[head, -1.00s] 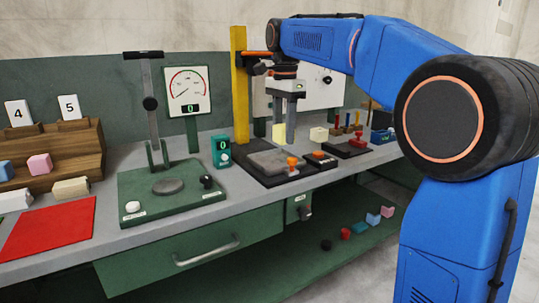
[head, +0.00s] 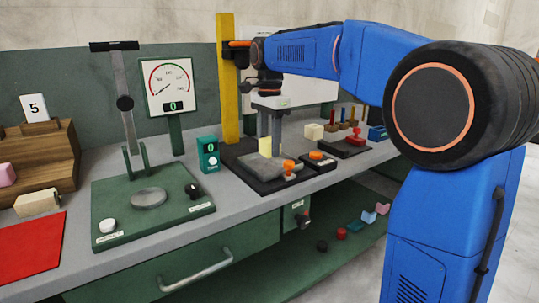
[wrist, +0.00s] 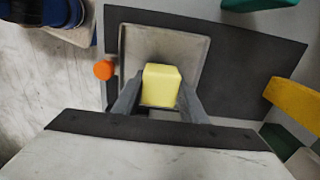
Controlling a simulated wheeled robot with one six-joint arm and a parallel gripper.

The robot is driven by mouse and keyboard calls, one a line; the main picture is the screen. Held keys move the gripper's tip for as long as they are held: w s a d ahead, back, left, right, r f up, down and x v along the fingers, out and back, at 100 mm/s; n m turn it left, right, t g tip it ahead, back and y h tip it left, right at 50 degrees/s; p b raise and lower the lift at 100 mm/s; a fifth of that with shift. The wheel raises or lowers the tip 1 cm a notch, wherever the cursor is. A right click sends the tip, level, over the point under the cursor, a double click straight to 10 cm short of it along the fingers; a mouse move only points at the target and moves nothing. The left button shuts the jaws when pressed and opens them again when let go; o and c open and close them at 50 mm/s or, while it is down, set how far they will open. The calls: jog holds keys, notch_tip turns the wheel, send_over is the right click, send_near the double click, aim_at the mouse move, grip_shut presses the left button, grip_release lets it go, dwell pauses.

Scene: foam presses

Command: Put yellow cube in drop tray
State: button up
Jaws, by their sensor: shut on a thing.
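My gripper (head: 270,143) is shut on the yellow cube (head: 266,149), pointing down over the grey plate (head: 247,164) on the dark base beside the yellow post. In the wrist view the yellow cube (wrist: 161,84) sits between the two fingers of my gripper (wrist: 159,92), over the lower middle of the square grey plate (wrist: 190,45). The plate looks like a shallow tray with a thin rim. The cube is low over it; I cannot tell whether it touches. The fingers partly hide the cube in the head view.
The yellow post (head: 226,80) stands close behind the plate. An orange knob (head: 289,166) is at its front right. A pale block (head: 313,131) stands to the right. A green lever press (head: 150,197), teal counter (head: 208,154) and red mat (head: 28,247) lie left.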

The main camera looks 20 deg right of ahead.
aim_at(270, 154)
jog(key=shift+f, duration=1.7)
jog(key=o, duration=1)
jog(key=shift+f, duration=0.1)
notch_tip(270, 154, up, 12)
jog(key=shift+r, duration=0.15)
jog(key=shift+s, duration=0.1)
